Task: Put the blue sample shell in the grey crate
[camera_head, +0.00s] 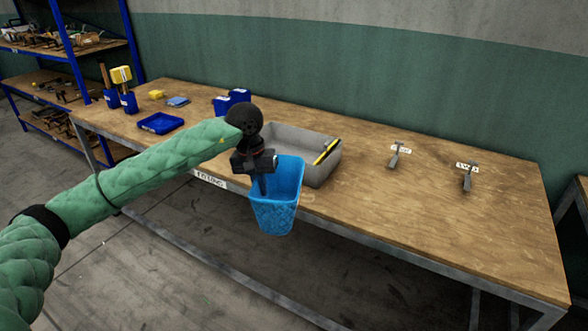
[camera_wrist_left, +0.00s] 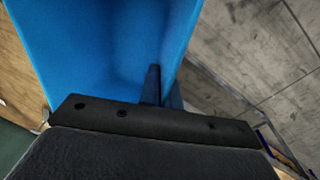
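The blue sample shell (camera_head: 277,205) is an open-topped bucket shape, held in front of the table's near edge, its open top up. My left gripper (camera_head: 262,184) is shut on its rim, at the left side of the opening. In the left wrist view the blue shell (camera_wrist_left: 115,50) fills the upper left, with the dark fingers (camera_wrist_left: 165,92) on either side of its wall. The grey crate (camera_head: 325,171) stands on the table just behind and right of the shell, partly hidden by my gripper and the shell. My right gripper is out of view.
A yellow and black tool (camera_head: 326,151) lies at the crate's right side. Blue bins (camera_head: 232,101), a blue tray (camera_head: 160,123) and small yellow things stand at the table's left. Two grey metal fixtures (camera_head: 396,155) stand at the right. The table (camera_head: 440,215) is bare between them.

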